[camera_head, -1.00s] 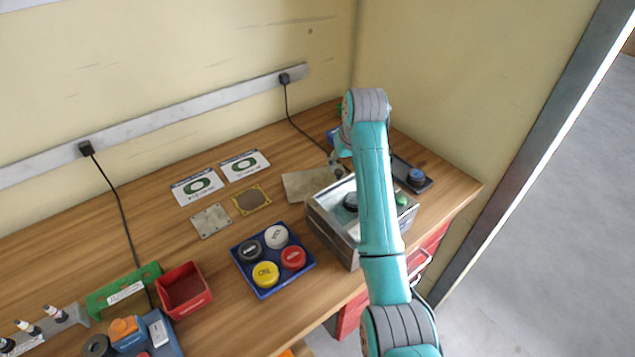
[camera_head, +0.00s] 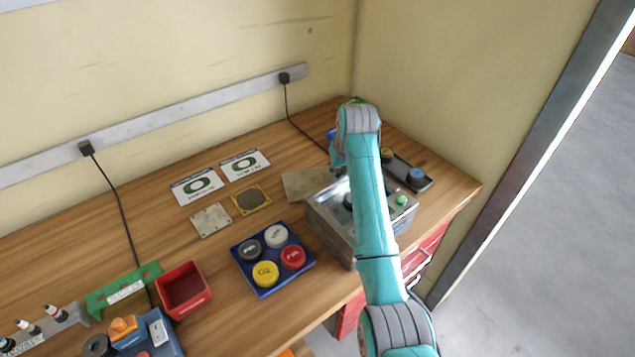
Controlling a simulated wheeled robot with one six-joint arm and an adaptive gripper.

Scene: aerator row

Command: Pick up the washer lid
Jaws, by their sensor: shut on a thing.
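The washer is a silver metal box (camera_head: 330,222) at the right end of the wooden bench, with a green button on its top right. The washer lid (camera_head: 347,201) shows only in part at the box's top, as a dark piece beside my arm. My arm crosses in front of the box and hides much of it. My gripper (camera_head: 340,172) is just behind the arm, over the back of the box, and mostly hidden. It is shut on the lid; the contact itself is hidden. Whether the lid is clear of the box cannot be seen.
A blue tray (camera_head: 262,291) with several coloured round caps stands left of the washer. A tan mat (camera_head: 300,184) lies behind it. A dark narrow tray (camera_head: 424,184) with round parts is at right, near the wall. A red bin (camera_head: 200,300) stands further left.

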